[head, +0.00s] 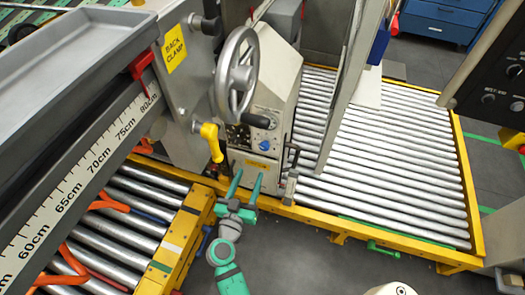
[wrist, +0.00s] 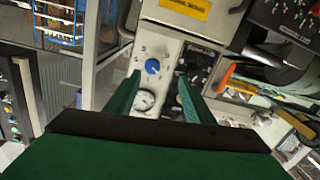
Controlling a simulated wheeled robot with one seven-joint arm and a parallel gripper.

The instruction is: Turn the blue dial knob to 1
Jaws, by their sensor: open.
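The blue dial knob (head: 265,145) sits on the light grey face of the control box, right of centre in the head view and below the black handle of the handwheel. In the wrist view the blue knob (wrist: 152,66) shows a pale pointer line, with small marks around it. My green gripper (head: 247,184) is open and empty, below and in front of the box. In the wrist view its two fingers (wrist: 160,95) point toward the panel, with the knob between their tips in the picture. They look apart from it. The number by the pointer is too small to read.
A large handwheel (head: 236,72) stands out above the knob. A yellow lever (head: 211,142) is to its left. A round gauge (wrist: 145,99) is beside the knob in the wrist view. Roller conveyors with yellow frames (head: 380,135) lie on both sides. A yellow-labelled plate (head: 175,52) stands at left.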

